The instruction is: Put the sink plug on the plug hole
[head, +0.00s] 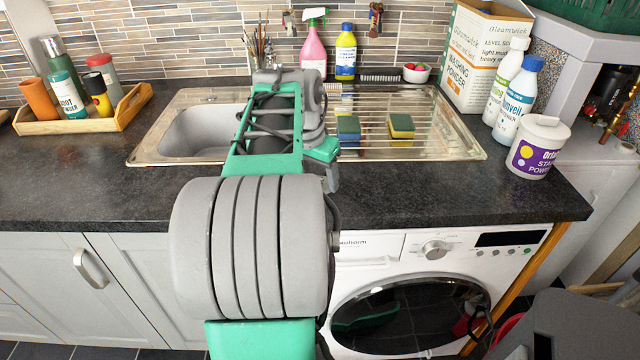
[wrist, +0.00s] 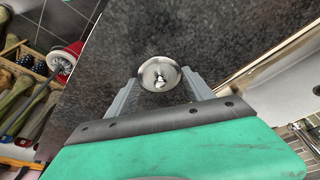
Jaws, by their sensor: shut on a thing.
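In the wrist view the sink plug (wrist: 160,73) is a round silver disc with a small knob at its centre. My gripper (wrist: 161,82) is shut on it, with a grey finger at either side. The plug is over the dark worktop, outside the sink, whose pale metal edge shows at the right. In the head view the steel sink (head: 200,132) has its basin at the left and a ribbed drainer at the right. My arm covers part of the basin, and the plug hole is not visible. The plug and fingertips cannot be made out in the head view.
Two sponges (head: 402,126) lie on the drainer. A wooden tray (head: 120,120) with bottles stands left of the sink. A pink spray bottle (head: 314,45) is behind it. Bottles, a white tub (head: 540,147) and a powder box (head: 477,55) stand right. The front worktop is mostly clear.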

